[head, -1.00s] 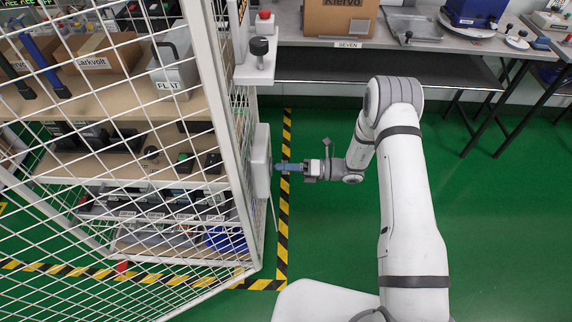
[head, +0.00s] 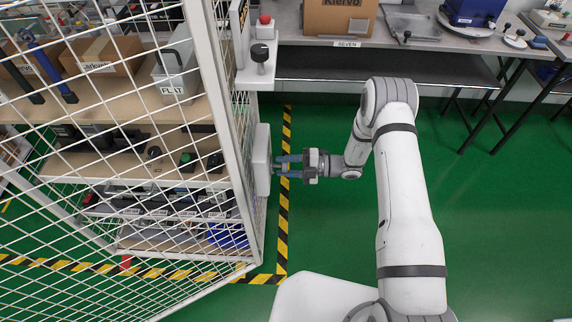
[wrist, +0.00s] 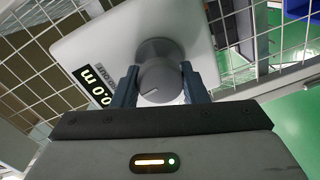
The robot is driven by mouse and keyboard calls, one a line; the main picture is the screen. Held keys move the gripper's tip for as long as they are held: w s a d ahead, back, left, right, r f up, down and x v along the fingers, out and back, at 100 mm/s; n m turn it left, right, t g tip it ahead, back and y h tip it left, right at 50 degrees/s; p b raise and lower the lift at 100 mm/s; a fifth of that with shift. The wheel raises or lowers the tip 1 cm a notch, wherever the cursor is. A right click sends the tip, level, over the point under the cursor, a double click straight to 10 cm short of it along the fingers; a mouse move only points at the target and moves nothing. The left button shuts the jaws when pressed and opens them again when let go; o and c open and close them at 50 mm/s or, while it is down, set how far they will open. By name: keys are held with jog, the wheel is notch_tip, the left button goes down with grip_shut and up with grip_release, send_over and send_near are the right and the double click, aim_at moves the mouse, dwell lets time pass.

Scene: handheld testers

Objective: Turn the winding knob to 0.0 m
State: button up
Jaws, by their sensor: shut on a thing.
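The winding knob (wrist: 158,84), grey and round with a pale pointer line, stands on the face of a white box (wrist: 125,35) in the wrist view. The lit display (wrist: 97,87) beside it reads 0.0 m, tilted in the picture. My gripper (wrist: 160,76) is shut on the knob, one finger at each side. In the head view the same white box (head: 262,160) hangs on the outside of the mesh cage, and my gripper (head: 280,165) reaches it from the right. The knob is hard to make out there.
A white mesh cage (head: 243,170) with loaded shelves stands at the left. A small bracket with a black knob (head: 260,55) sticks out above the box. A workbench (head: 420,42) runs along the back. The green floor to the right is clear.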

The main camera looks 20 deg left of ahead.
jog(key=shift+m, duration=0.6)
jog(key=o, duration=1)
jog(key=shift+c, duration=0.2)
jog(key=shift+d, duration=0.1)
jog(key=v, duration=0.7)
jog(key=shift+w+d, duration=0.15)
jog(key=shift+d, duration=0.2)
